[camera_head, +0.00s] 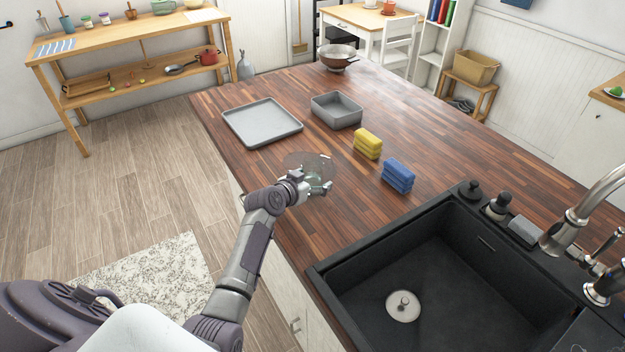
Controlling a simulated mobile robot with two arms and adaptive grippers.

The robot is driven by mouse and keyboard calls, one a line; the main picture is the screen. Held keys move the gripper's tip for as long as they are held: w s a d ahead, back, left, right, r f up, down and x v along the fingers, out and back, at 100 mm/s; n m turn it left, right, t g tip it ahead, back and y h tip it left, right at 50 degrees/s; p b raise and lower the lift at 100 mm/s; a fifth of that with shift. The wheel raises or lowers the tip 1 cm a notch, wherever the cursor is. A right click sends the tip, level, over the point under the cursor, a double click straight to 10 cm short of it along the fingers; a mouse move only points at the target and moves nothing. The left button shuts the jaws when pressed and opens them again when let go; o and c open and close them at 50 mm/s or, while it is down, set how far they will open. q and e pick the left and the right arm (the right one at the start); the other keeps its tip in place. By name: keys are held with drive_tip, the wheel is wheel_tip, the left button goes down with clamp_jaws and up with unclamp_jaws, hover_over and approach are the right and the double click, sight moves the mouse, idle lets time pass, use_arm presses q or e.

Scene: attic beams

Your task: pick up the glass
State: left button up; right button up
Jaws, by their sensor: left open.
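A clear glass (309,162) with a wide round rim stands on the wooden counter (275,185), left of the sponges. My left gripper (322,186) is open at the near side of the glass, low on it, with its fingers around or beside the lower part. I cannot tell whether the fingers touch it, since the glass is see-through and partly covered by the gripper. My right gripper is not in view.
A grey tray (262,123) and a grey bin (337,110) lie behind the glass. Yellow sponges (368,143) and blue sponges (398,175) are to its right. A black sink (450,270) is at the near right. A metal colander (337,57) stands at the far end.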

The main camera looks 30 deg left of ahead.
use_arm(q)
drive_tip(key=shift+s, duration=0.1)
drive_tip(key=shift+c, duration=0.4)
drive_tip(key=c, duration=1.4)
drive_tip(key=shift+r, duration=0.1)
drive_tip(key=shift+r, duration=0.1)
